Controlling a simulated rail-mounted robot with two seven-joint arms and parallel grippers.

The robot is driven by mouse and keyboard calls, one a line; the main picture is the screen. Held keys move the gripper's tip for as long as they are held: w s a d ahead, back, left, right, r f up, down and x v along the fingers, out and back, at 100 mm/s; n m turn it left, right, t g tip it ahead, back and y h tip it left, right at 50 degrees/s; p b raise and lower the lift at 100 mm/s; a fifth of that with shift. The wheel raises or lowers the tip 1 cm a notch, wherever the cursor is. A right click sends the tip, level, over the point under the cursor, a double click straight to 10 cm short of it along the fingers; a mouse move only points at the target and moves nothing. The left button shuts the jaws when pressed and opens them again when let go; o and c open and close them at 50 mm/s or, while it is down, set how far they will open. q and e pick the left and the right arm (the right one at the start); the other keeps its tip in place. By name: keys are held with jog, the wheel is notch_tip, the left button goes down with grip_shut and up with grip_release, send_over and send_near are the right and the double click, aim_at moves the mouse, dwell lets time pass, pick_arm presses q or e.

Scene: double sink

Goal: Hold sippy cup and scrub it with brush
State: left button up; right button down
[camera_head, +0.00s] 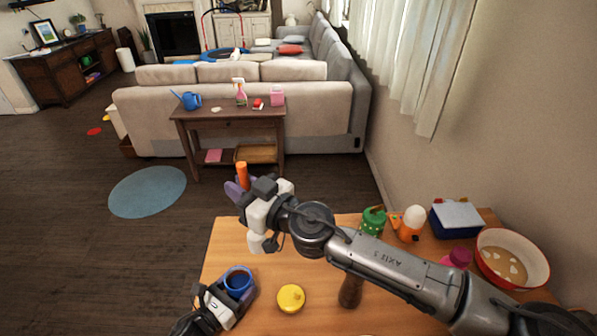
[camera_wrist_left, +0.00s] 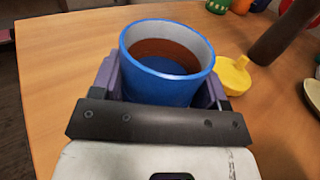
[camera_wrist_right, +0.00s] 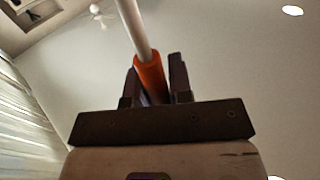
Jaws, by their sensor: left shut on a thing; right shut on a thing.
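The sippy cup (camera_head: 238,282) is blue, open at the top and upright, with a reddish-brown inside wall. My left gripper (camera_head: 230,295) is shut on it near the table's left edge; the left wrist view shows the cup (camera_wrist_left: 168,80) between the fingers. I cannot tell whether its base touches the table. My right gripper (camera_head: 240,188) is shut on the brush's orange handle (camera_head: 242,175), raised beyond the table's far left corner. In the right wrist view the brush (camera_wrist_right: 150,75) has a pale shaft running out of the top; its bristles are out of view.
A yellow spouted lid (camera_head: 291,298) lies on the wooden table (camera_head: 262,325), right of the cup. A dark brown upright object (camera_head: 351,290) stands beneath my right arm. A green container (camera_head: 373,221), an orange egg holder (camera_head: 408,228), a blue box (camera_head: 455,219) and a red-rimmed bowl (camera_head: 512,258) line the right side.

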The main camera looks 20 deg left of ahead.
jog(key=s+a+f+n+g, duration=0.2)
jog(key=s+a+g, duration=0.2)
jog(key=s, duration=0.1)
notch_tip(320, 180, down, 13)
jog(key=shift+f+y, duration=0.2)
jog(key=shift+y, duration=0.2)
dwell(0.9)
jog(key=shift+w+a, duration=0.1)
dwell(0.4)
jog(key=shift+f, duration=0.1)
